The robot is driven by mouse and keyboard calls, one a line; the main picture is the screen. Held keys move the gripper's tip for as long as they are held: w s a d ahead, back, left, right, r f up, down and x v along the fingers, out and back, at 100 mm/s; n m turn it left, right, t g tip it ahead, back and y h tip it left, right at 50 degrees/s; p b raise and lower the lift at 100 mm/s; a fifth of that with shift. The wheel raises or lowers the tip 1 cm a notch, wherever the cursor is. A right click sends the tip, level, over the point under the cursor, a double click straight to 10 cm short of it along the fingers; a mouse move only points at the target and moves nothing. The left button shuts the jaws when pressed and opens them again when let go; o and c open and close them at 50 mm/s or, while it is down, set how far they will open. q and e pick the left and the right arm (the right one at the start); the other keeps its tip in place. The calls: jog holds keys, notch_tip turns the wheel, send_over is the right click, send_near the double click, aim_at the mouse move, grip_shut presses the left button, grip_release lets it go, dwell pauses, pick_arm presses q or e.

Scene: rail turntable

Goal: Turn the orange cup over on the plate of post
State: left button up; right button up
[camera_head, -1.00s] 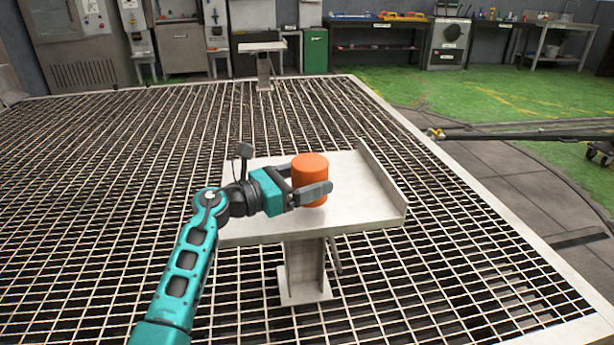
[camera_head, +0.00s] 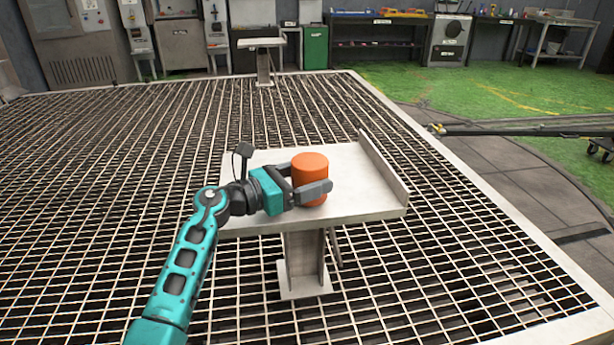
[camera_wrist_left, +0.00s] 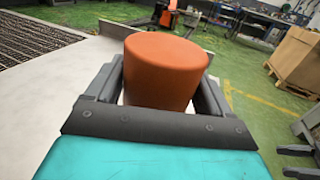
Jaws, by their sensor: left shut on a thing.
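The orange cup (camera_head: 310,166) is on or just above the pale metal plate (camera_head: 358,196) of the post (camera_head: 305,262). It stands upright as a cylinder with a closed, flat face on top. My left gripper (camera_head: 308,185) is shut on the cup from the left, with a finger on each side. In the left wrist view the cup (camera_wrist_left: 165,68) fills the space between the fingers. Its underside is hidden, so I cannot tell whether it touches the plate. My right gripper is not in view.
The plate has a raised lip (camera_head: 384,168) along its right side. Bare plate lies right of the cup. A metal grating (camera_head: 100,200) surrounds the post. A second post with a plate (camera_head: 262,43) stands farther back.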

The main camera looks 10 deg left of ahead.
aim_at(293, 185)
pick_arm(q)
jog(key=shift+f, duration=0.35)
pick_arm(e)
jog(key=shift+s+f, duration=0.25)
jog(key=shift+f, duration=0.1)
pick_arm(q)
jog(key=o, duration=1)
jog(key=shift+o, duration=0.2)
jog(key=shift+s+a, duration=0.2)
jog(key=shift+a, duration=0.05)
jog(key=p+v, duration=0.1)
jog(key=v, duration=1)
jog(key=shift+s+a+p, duration=0.3)
jog(key=shift+s+a, duration=0.15)
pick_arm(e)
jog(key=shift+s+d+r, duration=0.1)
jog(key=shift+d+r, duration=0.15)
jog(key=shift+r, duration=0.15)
